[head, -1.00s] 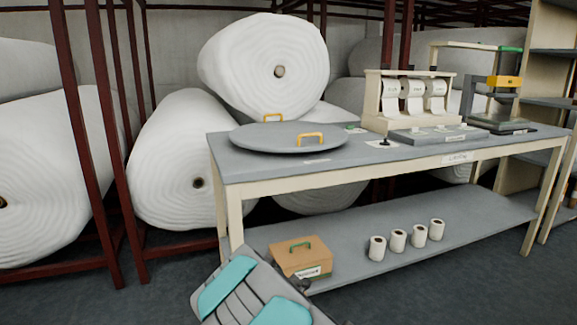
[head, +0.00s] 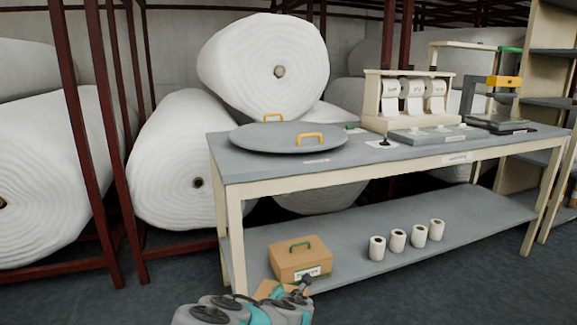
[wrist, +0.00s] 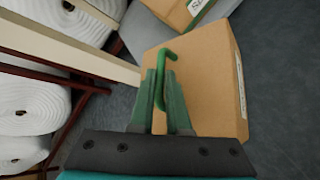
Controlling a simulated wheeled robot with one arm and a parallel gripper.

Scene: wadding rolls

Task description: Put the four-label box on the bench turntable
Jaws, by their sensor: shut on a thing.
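My gripper (wrist: 163,82) is shut on the green handle (wrist: 167,58) of a brown box (wrist: 208,70) in the wrist view. A label strip shows along this box's right side; I cannot tell how many labels it has. In the head view, only a small part of the held box (head: 266,290) shows at the bottom, mostly hidden by my arm. The turntable (head: 270,138), a grey round disc with two yellow handles, lies empty on the left of the bench top.
Another brown box (head: 298,259) with a green handle and a front label stands on the bench's lower shelf (head: 350,228), beside several small white rolls (head: 398,240). A dispenser (head: 408,98) stands on the bench (head: 235,165). Large white rolls (head: 190,160) fill the rack behind.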

